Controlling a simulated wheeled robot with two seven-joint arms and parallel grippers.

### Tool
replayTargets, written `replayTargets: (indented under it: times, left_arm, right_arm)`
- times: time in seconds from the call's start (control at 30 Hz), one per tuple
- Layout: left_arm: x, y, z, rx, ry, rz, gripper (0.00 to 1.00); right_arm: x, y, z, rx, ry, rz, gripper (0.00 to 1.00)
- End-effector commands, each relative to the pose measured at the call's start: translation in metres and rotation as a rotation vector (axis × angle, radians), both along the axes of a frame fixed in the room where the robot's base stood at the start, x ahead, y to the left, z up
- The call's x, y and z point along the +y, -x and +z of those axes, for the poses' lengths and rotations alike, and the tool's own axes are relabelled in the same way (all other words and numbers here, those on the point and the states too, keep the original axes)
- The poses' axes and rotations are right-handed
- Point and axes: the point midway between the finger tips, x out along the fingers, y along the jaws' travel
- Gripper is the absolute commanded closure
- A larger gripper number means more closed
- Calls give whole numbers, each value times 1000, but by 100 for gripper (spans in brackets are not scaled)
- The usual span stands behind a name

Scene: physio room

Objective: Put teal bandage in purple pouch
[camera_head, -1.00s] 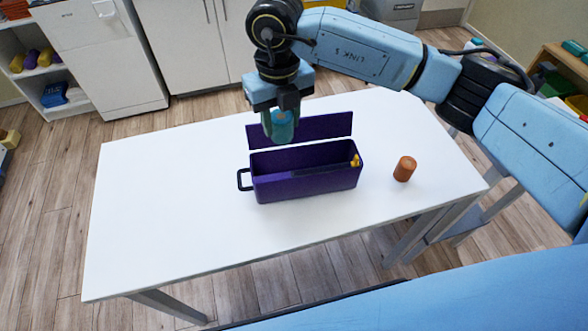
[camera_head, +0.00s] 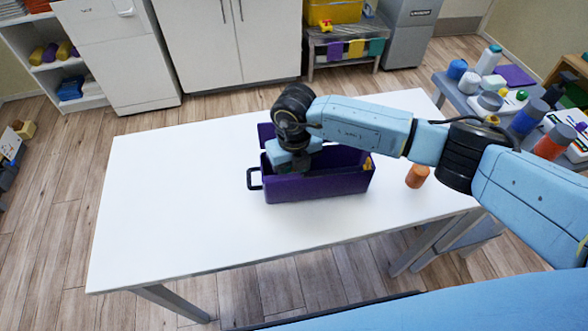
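The purple pouch (camera_head: 318,187) is an open, box-like case with a raised lid at its back and a black handle on its left end. It stands on the white table. My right gripper (camera_head: 292,168) is down at the left part of the pouch opening. Its fingers are hidden by the wrist and the pouch, so I cannot tell whether they are open or shut. The teal bandage is not visible now. My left gripper is not in view.
An orange-brown roll (camera_head: 417,176) stands on the white table (camera_head: 180,200) right of the pouch. A small yellow item shows at the pouch's right end. The table's left half is clear. A side table (camera_head: 470,105) with bottles stands at the right.

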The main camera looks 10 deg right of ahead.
Motion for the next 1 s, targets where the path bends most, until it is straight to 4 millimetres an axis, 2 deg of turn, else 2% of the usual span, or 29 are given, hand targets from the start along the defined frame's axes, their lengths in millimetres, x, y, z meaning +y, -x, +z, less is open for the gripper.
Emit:
replayTargets:
  times: [0.3, 0.33, 0.5, 0.83, 1.0]
  left_arm:
    - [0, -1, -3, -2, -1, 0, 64]
    - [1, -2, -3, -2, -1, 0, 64]
    - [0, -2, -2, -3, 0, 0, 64]
    - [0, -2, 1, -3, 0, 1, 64]
    - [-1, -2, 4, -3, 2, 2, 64]
  right_arm:
    - [0, 0, -3, -2, -1, 0, 86]
    - [0, 0, -3, -1, -1, 0, 59]
    - [0, 0, -2, -1, -1, 0, 38]
    - [0, 0, 2, -1, -1, 0, 38]
    - [0, -1, 25, -4, -3, 1, 38]
